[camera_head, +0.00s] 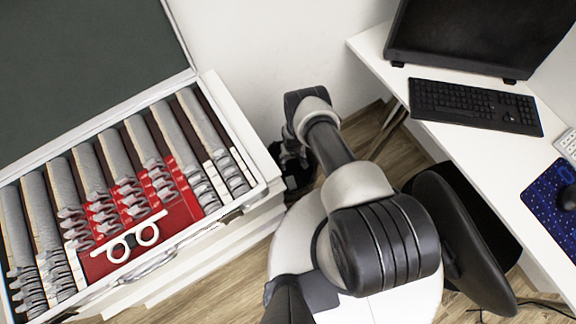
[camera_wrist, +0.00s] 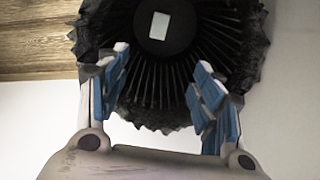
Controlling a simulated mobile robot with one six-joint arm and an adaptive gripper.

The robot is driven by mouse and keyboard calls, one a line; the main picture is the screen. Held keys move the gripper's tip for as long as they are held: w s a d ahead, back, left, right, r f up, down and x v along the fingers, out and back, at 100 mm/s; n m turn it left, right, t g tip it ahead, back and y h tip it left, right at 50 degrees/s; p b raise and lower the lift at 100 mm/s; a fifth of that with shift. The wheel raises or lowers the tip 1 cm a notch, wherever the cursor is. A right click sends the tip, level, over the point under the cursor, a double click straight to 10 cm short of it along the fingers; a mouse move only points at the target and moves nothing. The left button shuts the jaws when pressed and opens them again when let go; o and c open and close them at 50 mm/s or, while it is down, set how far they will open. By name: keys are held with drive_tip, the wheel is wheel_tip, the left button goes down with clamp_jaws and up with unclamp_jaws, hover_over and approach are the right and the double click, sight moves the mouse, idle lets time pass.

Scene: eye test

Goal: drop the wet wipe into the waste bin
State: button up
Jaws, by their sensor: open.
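The waste bin (camera_wrist: 180,70) fills the upper middle of the wrist view. It is black inside with ribbed sides and a ragged dark liner edge. A small white rectangle (camera_wrist: 159,26), which looks like the wet wipe, lies flat on the bin's dark bottom. My gripper (camera_wrist: 162,62) is open and empty, with its blue-padded fingers apart and pointing into the bin's mouth. The white rectangle is beyond the fingertips, touching neither. In the head view my arm reaches down towards the wall, and a dark shape at its far end is too hidden to tell clearly.
An open lens case (camera_head: 225,205) with several lens rows stands on a white cabinet at left, a white trial frame (camera_head: 148,235) on it. A white desk (camera_head: 505,170) at right carries a monitor (camera_head: 480,35) and keyboard (camera_head: 475,106). A black chair (camera_head: 465,245) stands close beside my arm.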

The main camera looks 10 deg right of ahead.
wheel_tip(320, 180, up, 12)
idle(0.5)
idle(0.3)
